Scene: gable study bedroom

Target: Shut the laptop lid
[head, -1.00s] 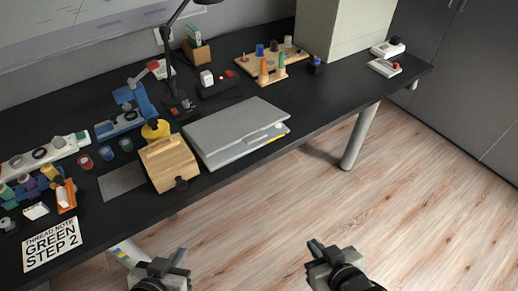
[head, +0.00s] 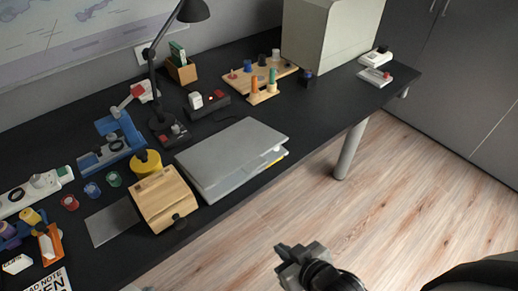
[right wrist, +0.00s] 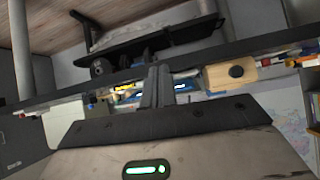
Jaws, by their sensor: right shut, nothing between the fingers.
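The grey laptop (head: 232,158) lies on the black desk, near its front edge. Its lid is lowered close to the base, with a narrow gap showing along the right front side. My right gripper (head: 297,254) is shut and empty, out over the floor in front of the desk, apart from the laptop. Its closed fingers also show in the right wrist view (right wrist: 157,86). I cannot make out the laptop surely in the right wrist view. My left gripper is not in view.
A wooden box (head: 165,198) stands just left of the laptop, with a yellow spool (head: 146,163) behind it. A desk lamp (head: 158,95) and a peg board (head: 262,78) stand farther back. The floor (head: 335,215) before the desk is clear.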

